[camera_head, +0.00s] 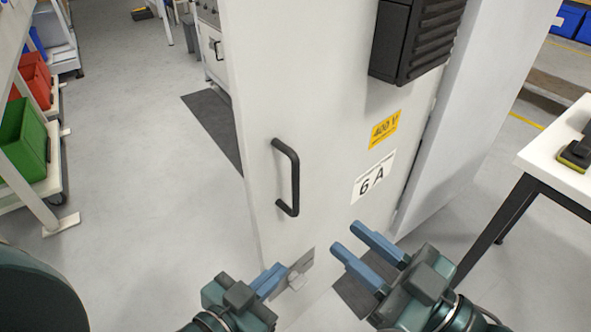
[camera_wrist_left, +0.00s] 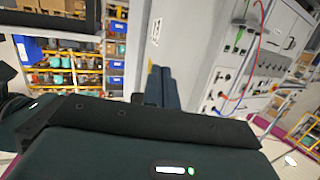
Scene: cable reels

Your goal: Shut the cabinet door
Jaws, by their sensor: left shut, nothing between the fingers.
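The pale grey cabinet door (camera_head: 325,110) fills the middle of the head view, standing at an angle to the cabinet body (camera_head: 490,110) on its right. It has a black bar handle (camera_head: 294,178), a "6 A" label (camera_head: 373,178) and a yellow "400 V" label (camera_head: 384,130). My left gripper (camera_head: 279,272) is shut and empty, low by the door's bottom left part, below the handle. I cannot tell whether it touches the door. Its closed fingers (camera_wrist_left: 162,75) show beside a grey panel in the left wrist view. My right gripper (camera_head: 347,238) is open and empty in front of the door's lower right part.
A black louvred box (camera_head: 416,40) juts from the door. A white-topped table (camera_head: 560,150) stands at the right. Green (camera_head: 22,140) and red (camera_head: 36,78) bins stand on a rack at the left. The floor between rack and door is clear, with a dark mat (camera_head: 215,120).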

